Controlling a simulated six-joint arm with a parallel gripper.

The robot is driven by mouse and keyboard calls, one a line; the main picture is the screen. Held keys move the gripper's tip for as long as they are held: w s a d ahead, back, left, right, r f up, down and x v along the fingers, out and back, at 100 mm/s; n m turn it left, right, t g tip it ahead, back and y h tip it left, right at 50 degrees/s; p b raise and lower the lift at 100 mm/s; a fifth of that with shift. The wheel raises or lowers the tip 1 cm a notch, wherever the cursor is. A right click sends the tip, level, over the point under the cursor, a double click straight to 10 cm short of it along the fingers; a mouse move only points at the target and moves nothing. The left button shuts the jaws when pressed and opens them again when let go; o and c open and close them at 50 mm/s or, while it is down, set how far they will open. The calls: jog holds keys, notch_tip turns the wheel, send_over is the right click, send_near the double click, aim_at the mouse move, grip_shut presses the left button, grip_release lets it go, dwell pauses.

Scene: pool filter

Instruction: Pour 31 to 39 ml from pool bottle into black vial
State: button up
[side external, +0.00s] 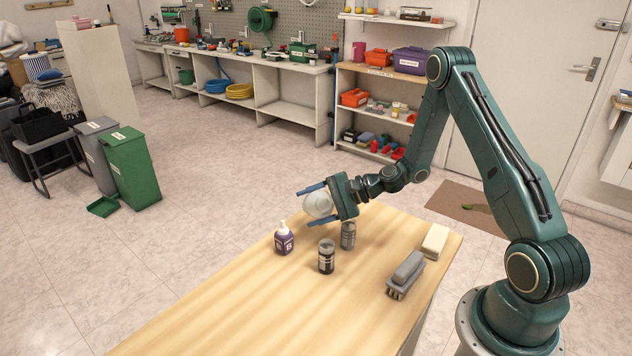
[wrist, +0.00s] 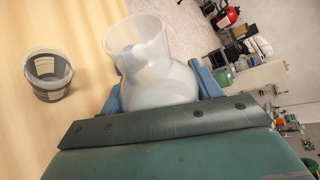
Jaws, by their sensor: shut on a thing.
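The pool bottle, a translucent whitish round bottle (side external: 317,206), is in my gripper (side external: 317,204), held above the table's far end. In the wrist view the bottle (wrist: 148,62) sits between the two blue fingers (wrist: 160,88), its wide mouth pointing away from the palm. It looks tilted; the liquid level cannot be made out. The black vial (side external: 326,257), dark with a pale label, stands upright on the table below and nearer the camera than the bottle. A similar grey vial (side external: 348,235) stands behind it. One open vial (wrist: 48,76) shows left of the bottle; I cannot tell which.
A purple bottle with a white nozzle (side external: 284,240) stands left of the vials. A grey brush (side external: 405,275) and a cream block (side external: 435,241) lie to the right. The near left part of the wooden table (side external: 235,310) is clear.

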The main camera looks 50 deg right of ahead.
aim_at(314, 197)
jog(key=shift+f, duration=0.15)
jog(key=shift+s+a+r+n+t+h, duration=0.2)
jog(key=shift+r+n+t, duration=0.25)
jog(key=shift+n, duration=0.2)
jog(key=shift+s+a+r+n+t+h, duration=0.1)
jog(key=shift+r+n+t+h, duration=0.1)
jog(key=shift+r+n+t, duration=0.4)
jog(key=shift+s+a+r+n+t+h, duration=0.1)
jog(key=shift+s+r+n+t+h, duration=0.2)
jog(key=shift+n, duration=0.45)
jog(key=shift+a+r+n+t, duration=0.1)
jog(key=shift+r+n+t, duration=0.3)
jog(key=shift+n, duration=0.2)
dwell(5.2)
